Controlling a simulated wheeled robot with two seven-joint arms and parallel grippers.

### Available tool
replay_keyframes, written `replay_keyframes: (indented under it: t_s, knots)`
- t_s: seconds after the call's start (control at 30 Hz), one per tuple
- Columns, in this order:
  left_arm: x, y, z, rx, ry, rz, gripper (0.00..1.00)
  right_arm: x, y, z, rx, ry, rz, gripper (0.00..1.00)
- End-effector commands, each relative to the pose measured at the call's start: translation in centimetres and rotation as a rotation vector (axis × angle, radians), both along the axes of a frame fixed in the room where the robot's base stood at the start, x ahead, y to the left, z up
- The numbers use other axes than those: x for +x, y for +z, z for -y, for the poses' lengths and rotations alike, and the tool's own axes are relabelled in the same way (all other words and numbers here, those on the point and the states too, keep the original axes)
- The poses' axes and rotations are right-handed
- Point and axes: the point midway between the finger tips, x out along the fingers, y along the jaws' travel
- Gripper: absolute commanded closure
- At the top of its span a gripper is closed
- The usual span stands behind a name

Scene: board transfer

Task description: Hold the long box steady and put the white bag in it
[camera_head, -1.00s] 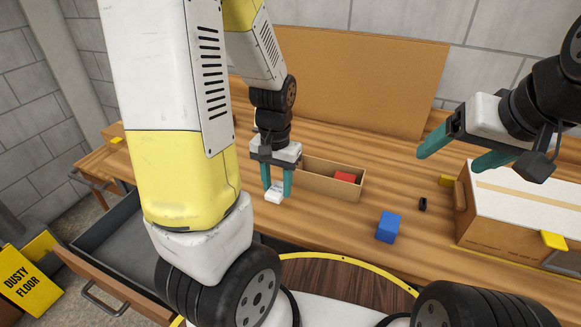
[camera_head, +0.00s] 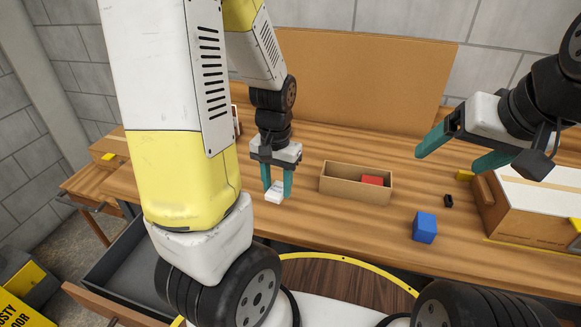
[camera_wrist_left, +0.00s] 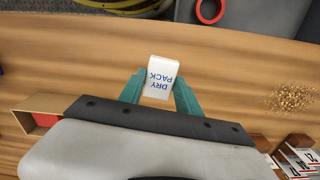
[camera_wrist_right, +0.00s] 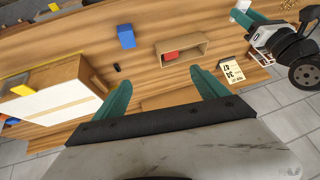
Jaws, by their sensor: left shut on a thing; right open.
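The white bag (camera_head: 274,196) is held between the teal fingers of my left gripper (camera_head: 277,184), which is shut on it. In the left wrist view the bag (camera_wrist_left: 160,78) reads "DRY PACK". The long box (camera_head: 355,187) is an open cardboard box on the table, to the right of my left gripper and apart from it. A red block (camera_head: 372,181) lies in its right part. My right gripper (camera_head: 468,152) is open and empty, raised above the table to the right of the box. The right wrist view also shows the long box (camera_wrist_right: 183,47).
A blue block (camera_head: 424,227) and a small black item (camera_head: 448,200) lie right of the long box. A larger white-topped cardboard box (camera_head: 535,205) stands at the right. A cardboard panel (camera_head: 350,85) stands behind. An open drawer (camera_head: 120,262) is at the lower left.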

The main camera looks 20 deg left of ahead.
Motion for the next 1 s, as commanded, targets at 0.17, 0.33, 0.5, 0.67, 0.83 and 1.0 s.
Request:
replay_keyframes:
  t_s: [0.17, 0.33, 0.5, 0.67, 0.83, 1.0]
  knots:
    - [0.0, 0.0, 0.0, 0.0, 0.0, 0.0, 0.98, 1.3, -0.9, -0.2, 0.072, -0.079, -0.113, 0.16]
    - [0.0, 0.0, 0.0, 0.0, 0.0, 0.0, 0.98, 3.8, -2.8, -0.5, 0.205, -0.227, -0.307, 0.16]
    - [0.0, 0.0, 0.0, 0.0, 0.0, 0.0, 0.98, 6.5, -5.0, -0.8, 0.349, -0.392, -0.507, 0.16]
    - [0.0, 0.0, 0.0, 0.0, 0.0, 0.0, 0.98, 9.2, -7.5, -0.7, 0.487, -0.553, -0.689, 0.16]
    - [0.0, 0.0, 0.0, 0.0, 0.0, 0.0, 0.98, 12.2, -10.6, -0.3, 0.636, -0.728, -0.879, 0.16]
    - [0.0, 0.0, 0.0, 0.0, 0.0, 0.0, 0.98, 15.1, -14.2, 0.5, 0.785, -0.897, -1.065, 0.16]
